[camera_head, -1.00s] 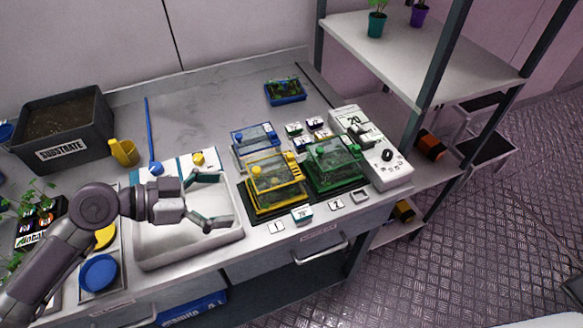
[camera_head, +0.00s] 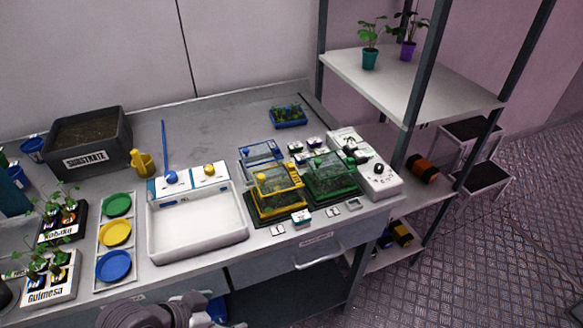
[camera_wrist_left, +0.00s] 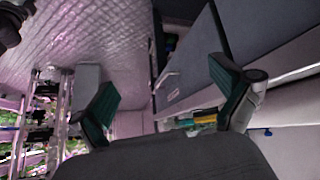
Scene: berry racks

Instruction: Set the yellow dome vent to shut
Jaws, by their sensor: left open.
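The yellow dome (camera_head: 278,185) stands on a dark mat on the bench, with clear walls, a yellow base and a yellow part along its right top edge. The setting of its vent is too small to tell. A green dome (camera_head: 332,176) stands to its right and a blue-lidded one (camera_head: 261,152) behind it. My left gripper (camera_wrist_left: 172,100) shows in the left wrist view, its two green-padded fingers wide apart and empty. In the head view only part of my left arm shows at the bottom edge, below the bench front and away from the dome. My right gripper is out of view.
A white tray (camera_head: 198,256) lies left of the yellow dome, with a blue-and-yellow-knobbed box behind it. A white control unit (camera_head: 377,182) stands right of the green dome. A shelf rack (camera_head: 415,85) rises at the right.

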